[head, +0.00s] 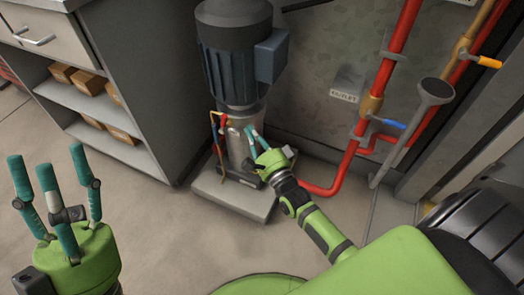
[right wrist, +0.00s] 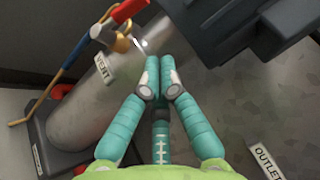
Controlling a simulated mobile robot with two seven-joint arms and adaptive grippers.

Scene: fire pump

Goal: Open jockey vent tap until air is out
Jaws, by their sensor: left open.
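The jockey pump (head: 241,60) has a dark blue motor on a silver cylinder and stands on a grey plinth. In the right wrist view a small brass fitting (right wrist: 122,40), apparently the vent tap, sits on the silver cylinder (right wrist: 85,110) beside a white tag (right wrist: 103,68) that seems to read VENT. My right gripper (head: 250,130) is at the cylinder's right side. In the right wrist view its teal fingertips (right wrist: 160,66) are together, close to the brass fitting, with nothing visible between them. My left gripper (head: 45,165) is open and empty, upright at the left.
A shelf unit (head: 110,85) with brown boxes stands left. Red pipes (head: 385,75) with an orange-handled and a blue-handled valve rise at right. Open floor lies in front of the plinth (head: 235,198).

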